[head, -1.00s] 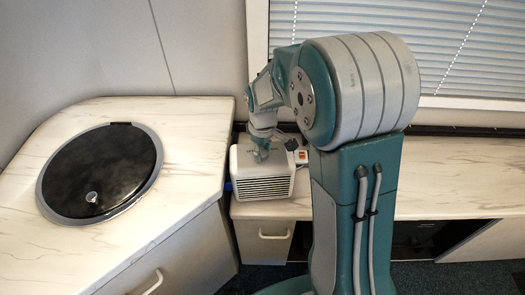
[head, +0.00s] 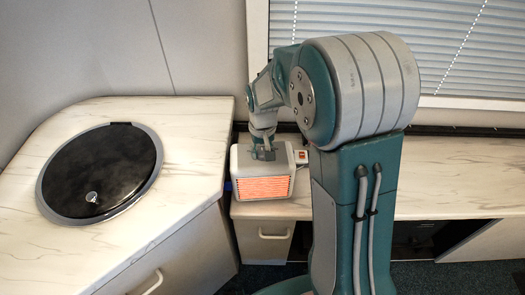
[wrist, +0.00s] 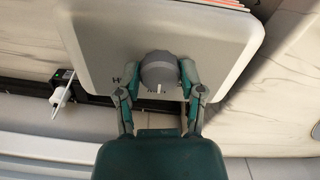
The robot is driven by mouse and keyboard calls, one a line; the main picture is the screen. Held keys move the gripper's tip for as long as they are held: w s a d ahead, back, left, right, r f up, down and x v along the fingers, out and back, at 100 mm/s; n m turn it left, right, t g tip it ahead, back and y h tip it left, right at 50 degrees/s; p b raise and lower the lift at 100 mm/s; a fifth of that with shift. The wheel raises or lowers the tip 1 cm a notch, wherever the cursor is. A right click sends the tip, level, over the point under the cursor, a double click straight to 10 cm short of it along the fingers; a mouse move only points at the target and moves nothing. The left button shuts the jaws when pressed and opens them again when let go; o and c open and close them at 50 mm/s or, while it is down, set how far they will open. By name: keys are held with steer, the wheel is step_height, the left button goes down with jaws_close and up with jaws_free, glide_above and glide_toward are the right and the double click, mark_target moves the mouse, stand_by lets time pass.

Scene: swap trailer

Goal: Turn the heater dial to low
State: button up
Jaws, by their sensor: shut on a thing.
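The heater (head: 263,187) is a small pale box on the lower counter, and its front grille glows orange. In the wrist view the heater's top (wrist: 220,38) fills the upper middle. Its grey round dial (wrist: 159,70) sits there with a white mark pointing down the picture. My gripper (wrist: 158,80) has a finger on each side of the dial and is shut on it. My gripper also shows in the head view (head: 264,153), above the heater's top, where it hides the dial. Lettering beside the dial is partly covered and I cannot read it fully.
A white socket with a red switch (head: 301,156) is just right of the heater. A black round lid (head: 98,172) is set in the left counter (head: 190,120). The lower counter (head: 450,178) is clear to the right. Window blinds (head: 450,50) hang behind.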

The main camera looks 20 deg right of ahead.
mark_target(261, 152)
stand_by(0.3)
steer(key=o, duration=1.2)
steer(key=shift+c, duration=0.2)
steer(key=shift+a, duration=0.1)
steer(key=shift+r, duration=0.1)
step_height(261, 152, up, 12)
steer(key=shift+w, duration=0.1)
